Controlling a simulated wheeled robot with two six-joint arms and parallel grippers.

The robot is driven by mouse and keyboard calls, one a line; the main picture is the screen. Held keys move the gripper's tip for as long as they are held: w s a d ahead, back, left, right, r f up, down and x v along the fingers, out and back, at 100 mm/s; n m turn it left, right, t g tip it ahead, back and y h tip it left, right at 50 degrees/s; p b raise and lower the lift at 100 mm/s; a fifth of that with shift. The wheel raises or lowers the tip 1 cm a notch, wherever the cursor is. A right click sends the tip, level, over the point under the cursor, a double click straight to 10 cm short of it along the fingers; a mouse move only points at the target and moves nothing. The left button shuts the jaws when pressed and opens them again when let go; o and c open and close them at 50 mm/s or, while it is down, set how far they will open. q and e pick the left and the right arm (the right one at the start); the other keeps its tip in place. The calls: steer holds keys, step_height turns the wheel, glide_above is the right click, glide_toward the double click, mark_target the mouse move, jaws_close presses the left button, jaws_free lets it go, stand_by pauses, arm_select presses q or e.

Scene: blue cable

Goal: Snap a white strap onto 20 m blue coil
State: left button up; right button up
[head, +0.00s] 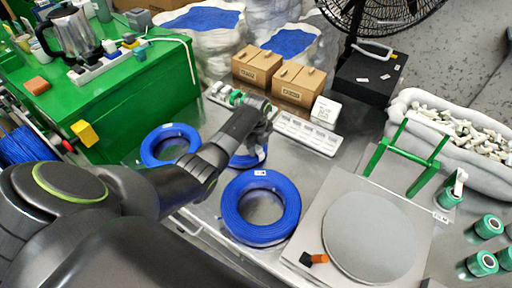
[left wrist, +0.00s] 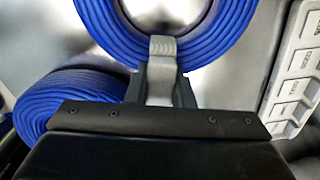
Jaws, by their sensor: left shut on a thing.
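Three blue coils lie on the metal table: a left one (head: 152,150), a middle one (head: 262,158) partly hidden by my left arm, and a front one (head: 232,220) with a small white label. The label is too small to read. My left gripper (head: 266,116) is above the middle coil, beside the labelled white tray (head: 306,134). In the left wrist view the gripper (left wrist: 162,88) is shut on a pale, ribbed strap (left wrist: 162,48), greyish in the shade. Its end overlaps the edge of a blue coil (left wrist: 222,45); whether it is fastened I cannot tell. My right gripper is not in view.
A grey round plate (head: 370,235) with a green handle frame (head: 405,155) stands right of the front coil. Two cardboard boxes (head: 296,84) and a black case (head: 370,75) stand behind. Green spools (head: 482,264) are at right. A green bench (head: 140,100) borders the left.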

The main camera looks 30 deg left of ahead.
arm_select(q)
steer(key=shift+f, duration=0.2)
stand_by(0.3)
steer(key=o, duration=0.6)
steer(key=shift+o, duration=0.4)
steer(key=o, duration=0.5)
steer(key=shift+r, duration=0.1)
step_height(320, 180, up, 7)
steer(key=p, duration=0.7)
steer(key=shift+p, duration=0.35)
